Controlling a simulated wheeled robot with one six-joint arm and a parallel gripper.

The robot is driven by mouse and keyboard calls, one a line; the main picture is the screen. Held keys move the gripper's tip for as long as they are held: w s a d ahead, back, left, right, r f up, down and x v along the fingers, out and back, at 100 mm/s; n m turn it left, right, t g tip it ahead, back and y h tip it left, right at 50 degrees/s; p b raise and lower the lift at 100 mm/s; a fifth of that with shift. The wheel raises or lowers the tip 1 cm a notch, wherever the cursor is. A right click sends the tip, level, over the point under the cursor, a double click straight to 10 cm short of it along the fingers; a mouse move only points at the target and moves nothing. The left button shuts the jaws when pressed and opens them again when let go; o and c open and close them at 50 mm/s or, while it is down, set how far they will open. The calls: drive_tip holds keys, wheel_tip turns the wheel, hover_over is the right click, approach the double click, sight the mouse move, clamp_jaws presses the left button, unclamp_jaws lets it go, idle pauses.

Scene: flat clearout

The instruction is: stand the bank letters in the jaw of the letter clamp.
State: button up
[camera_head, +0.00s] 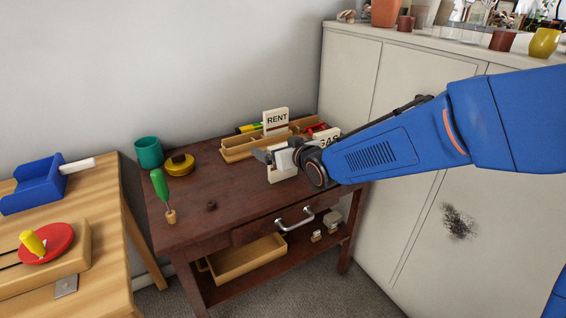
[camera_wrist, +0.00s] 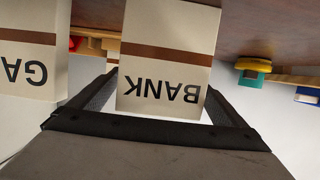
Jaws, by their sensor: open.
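The bank letters (camera_wrist: 165,65) are a cream block with a brown band, marked BANK and upside down in the wrist view. They lie between the two dark fingers of my gripper (camera_head: 276,157), which is open with a gap at each side. In the head view a pale block (camera_head: 283,163) stands at my gripper on the dark table, its label not visible; my gripper hides part of it. I cannot tell which thing is the letter clamp.
The gas letters (camera_head: 328,136) stand close beside my gripper; they also show in the wrist view (camera_wrist: 30,60). The rent letters (camera_head: 276,121) stand by a wooden tray (camera_head: 238,153). A green-handled tool (camera_head: 160,187), yellow tape (camera_head: 180,164) and teal cup (camera_head: 148,152) stand left. The front-middle tabletop is mostly clear.

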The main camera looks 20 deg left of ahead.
drive_tip(key=c, duration=1.2)
drive_tip(key=shift+r, duration=0.1)
